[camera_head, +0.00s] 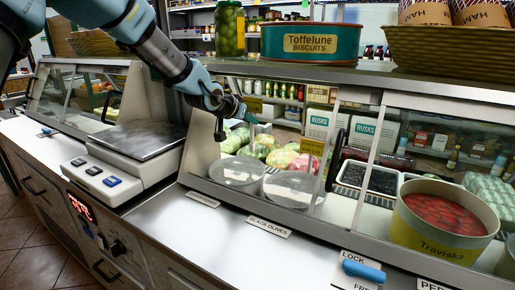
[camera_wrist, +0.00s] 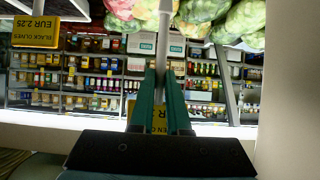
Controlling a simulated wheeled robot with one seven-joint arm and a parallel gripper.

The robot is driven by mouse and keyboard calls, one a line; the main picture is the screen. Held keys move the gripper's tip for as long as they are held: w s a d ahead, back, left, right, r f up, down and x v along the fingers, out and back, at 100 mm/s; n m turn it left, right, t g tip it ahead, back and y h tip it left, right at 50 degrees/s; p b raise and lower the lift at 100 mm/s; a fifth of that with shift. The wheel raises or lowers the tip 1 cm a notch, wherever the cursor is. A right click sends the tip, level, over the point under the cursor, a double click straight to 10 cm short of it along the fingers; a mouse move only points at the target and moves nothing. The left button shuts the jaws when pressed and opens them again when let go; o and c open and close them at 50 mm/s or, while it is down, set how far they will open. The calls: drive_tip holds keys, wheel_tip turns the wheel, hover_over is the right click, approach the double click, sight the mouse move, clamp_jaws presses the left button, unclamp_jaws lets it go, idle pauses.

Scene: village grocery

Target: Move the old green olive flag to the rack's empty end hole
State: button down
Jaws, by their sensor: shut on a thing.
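My gripper (camera_head: 245,114) is over the glass counter, left of the middle in the head view. In the wrist view its two green fingers (camera_wrist: 160,95) are shut on the green olive flag (camera_wrist: 160,118), a yellow card whose partly covered print reads upside down. A pale stick (camera_wrist: 165,40) runs up from between the fingers. A second yellow flag, marked black olives, EUR 2.25, (camera_wrist: 35,30) stands apart from the gripper; a yellow flag (camera_head: 312,147) also shows in the head view above the bowls. I cannot make out the rack or its end hole.
Two round bowls (camera_head: 237,170) (camera_head: 293,188) sit behind the glass. A scale (camera_head: 145,140) stands on the left. A biscuit tin (camera_head: 310,42), olive jar (camera_head: 229,28) and basket (camera_head: 450,50) stand on top. A blue-handled lever (camera_head: 362,270) is at the front.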

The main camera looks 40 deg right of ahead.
drive_tip(key=s+a+p, duration=0.2)
drive_tip(key=s+a, duration=0.2)
drive_tip(key=a, duration=1.2)
drive_tip(key=shift+s+a, duration=0.2)
drive_tip(key=shift+a, duration=0.1)
drive_tip(key=shift+a, duration=0.1)
